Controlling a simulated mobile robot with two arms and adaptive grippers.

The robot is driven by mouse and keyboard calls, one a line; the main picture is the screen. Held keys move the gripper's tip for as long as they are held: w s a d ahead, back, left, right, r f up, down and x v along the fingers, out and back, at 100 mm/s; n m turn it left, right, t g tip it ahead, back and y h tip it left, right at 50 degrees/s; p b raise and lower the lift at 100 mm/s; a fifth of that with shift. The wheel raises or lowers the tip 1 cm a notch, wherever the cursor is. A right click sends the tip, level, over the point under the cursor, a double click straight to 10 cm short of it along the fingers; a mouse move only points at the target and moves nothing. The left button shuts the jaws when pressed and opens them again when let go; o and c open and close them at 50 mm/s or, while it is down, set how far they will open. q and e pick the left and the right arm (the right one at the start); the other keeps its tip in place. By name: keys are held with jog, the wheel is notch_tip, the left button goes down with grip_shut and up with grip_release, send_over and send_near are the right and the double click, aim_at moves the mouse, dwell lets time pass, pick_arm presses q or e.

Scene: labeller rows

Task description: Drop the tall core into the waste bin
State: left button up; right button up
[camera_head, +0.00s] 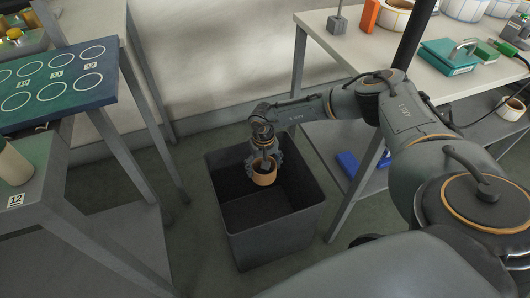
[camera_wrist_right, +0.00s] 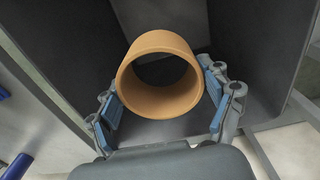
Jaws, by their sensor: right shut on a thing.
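The tall core is a brown hollow tube (camera_head: 264,173), held over the opening of the dark grey waste bin (camera_head: 272,240). My right gripper (camera_head: 262,164) is shut on it. In the right wrist view the core (camera_wrist_right: 160,100) sits between the two blue-padded fingers of my right gripper (camera_wrist_right: 162,104), its open end facing the camera. The dark walls of the bin (camera_wrist_right: 255,50) surround it there. How far the core is below the rim is hard to tell. My left gripper is not in view.
A table with a green teal block (camera_head: 450,56) and white rolls (camera_head: 466,8) stands at the right. A blue panel with white circles (camera_head: 60,80) is at the left. A grey bench (camera_head: 50,190) is left of the bin. A blue item (camera_head: 348,163) lies on the lower shelf.

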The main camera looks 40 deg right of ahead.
jog(key=o, duration=1.2)
notch_tip(320, 180, up, 12)
